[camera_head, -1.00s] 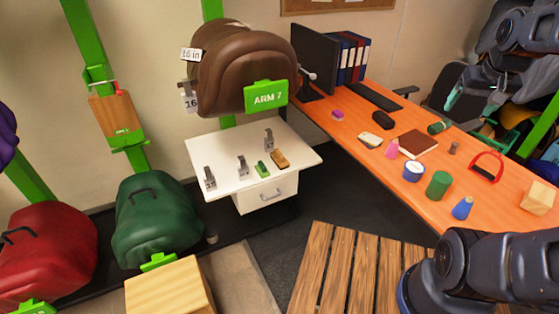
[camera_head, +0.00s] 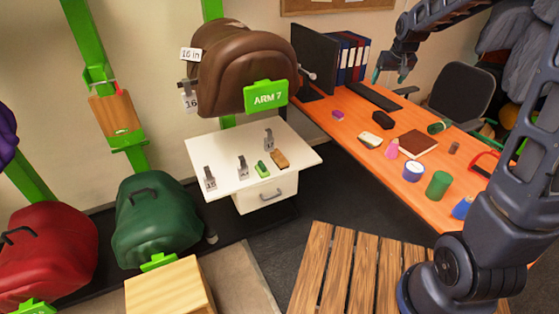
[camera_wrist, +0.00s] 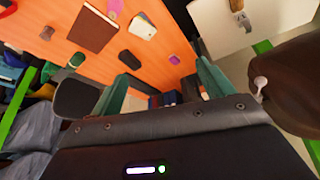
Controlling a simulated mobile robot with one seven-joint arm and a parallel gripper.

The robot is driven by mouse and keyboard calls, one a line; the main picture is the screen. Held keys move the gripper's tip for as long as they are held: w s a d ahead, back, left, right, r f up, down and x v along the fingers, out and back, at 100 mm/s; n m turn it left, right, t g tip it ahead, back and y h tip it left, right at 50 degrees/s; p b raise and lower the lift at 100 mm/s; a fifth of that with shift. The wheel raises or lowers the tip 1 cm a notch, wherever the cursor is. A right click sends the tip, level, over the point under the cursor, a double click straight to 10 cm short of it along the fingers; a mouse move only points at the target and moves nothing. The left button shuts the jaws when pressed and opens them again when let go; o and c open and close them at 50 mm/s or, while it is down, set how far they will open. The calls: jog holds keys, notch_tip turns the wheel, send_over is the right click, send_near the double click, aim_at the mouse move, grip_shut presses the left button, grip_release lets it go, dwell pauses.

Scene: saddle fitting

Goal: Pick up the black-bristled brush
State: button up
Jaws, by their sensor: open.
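A small cream-topped block with a dark underside (camera_head: 370,140) lies on the orange desk; it looks like the black-bristled brush, though its bristles are too small to make out. It also shows in the wrist view (camera_wrist: 142,28), near the top. My gripper (camera_head: 389,76) hangs in the air near the far part of the desk, apart from the brush. Its teal fingers stand wide apart in the wrist view (camera_wrist: 163,80), with nothing between them.
The orange desk (camera_head: 345,128) also holds a black oval object (camera_head: 382,119), a brown book (camera_head: 418,143), a pink bottle (camera_head: 391,150), a green cylinder (camera_head: 438,185) and a monitor (camera_head: 314,60). A white side table (camera_head: 225,145) and brown saddle (camera_head: 235,65) stand left.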

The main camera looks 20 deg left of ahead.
jog(key=w+a+f+n, duration=0.1)
jog(key=w+a+f, duration=0.75)
jog(key=a, duration=0.35)
jog(key=n+g+y, duration=0.1)
jog(key=n+y, duration=0.1)
jog(key=n, duration=0.2)
send_near(279, 153)
jog(key=shift+w+a+f, duration=0.25)
jog(key=shift+w+f, duration=0.4)
jog(key=shift+f, duration=0.05)
jog(key=shift+s+x, duration=0.15)
jog(key=shift+x, duration=2.55)
jog(key=shift+s+x, duration=0.15)
jog(key=shift+x, duration=2.55)
jog(key=shift+f, duration=0.1)
jog(key=c, duration=1.1)
jog(key=shift+c, duration=0.2)
